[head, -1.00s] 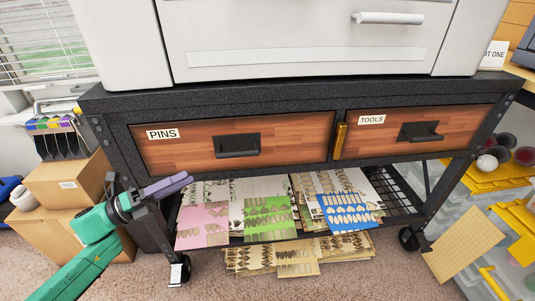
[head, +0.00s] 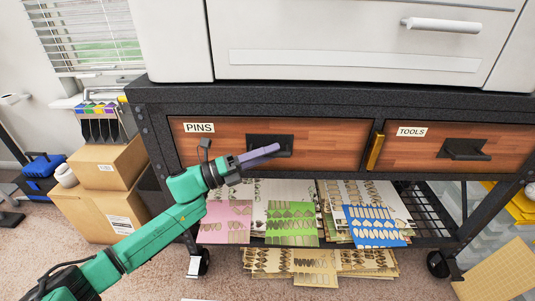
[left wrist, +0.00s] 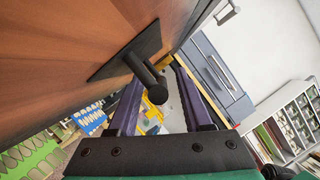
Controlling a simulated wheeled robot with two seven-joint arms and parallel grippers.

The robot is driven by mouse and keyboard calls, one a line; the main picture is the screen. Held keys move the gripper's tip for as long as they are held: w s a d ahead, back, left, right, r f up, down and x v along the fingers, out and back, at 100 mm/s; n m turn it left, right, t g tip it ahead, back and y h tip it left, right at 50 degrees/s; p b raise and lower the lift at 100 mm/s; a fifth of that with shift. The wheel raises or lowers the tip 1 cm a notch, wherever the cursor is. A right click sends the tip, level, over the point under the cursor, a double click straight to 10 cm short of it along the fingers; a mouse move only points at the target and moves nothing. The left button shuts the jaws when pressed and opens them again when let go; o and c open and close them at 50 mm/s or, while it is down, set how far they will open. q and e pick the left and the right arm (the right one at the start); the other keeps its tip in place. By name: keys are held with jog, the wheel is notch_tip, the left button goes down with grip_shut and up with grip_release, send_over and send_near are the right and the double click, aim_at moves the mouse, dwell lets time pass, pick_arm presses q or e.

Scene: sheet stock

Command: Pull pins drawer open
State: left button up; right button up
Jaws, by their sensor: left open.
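The pins drawer (head: 330,142) is a reddish wood front with a white PINS label (head: 199,128). Its front sits flush in the black frame, shut. Its black handle (head: 270,138) is partly hidden behind my left gripper. My left gripper (head: 276,149), with purple fingers, is open in front of the handle. In the left wrist view the handle bar (left wrist: 157,92) shows between the two spread fingers of the gripper (left wrist: 158,72), near the drawer face. Whether a finger touches it I cannot tell. My right gripper is not in view.
The tools drawer (head: 500,150) is shut on the right, past a brass-coloured piece (head: 375,152). A lower shelf holds patterned sheets (head: 291,222). Cardboard boxes (head: 100,212) stand at the left. A white machine (head: 350,45) sits on top.

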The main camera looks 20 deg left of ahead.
pick_arm(q)
jog(key=shift+c, duration=0.3)
grip_shut()
dwell(1.1)
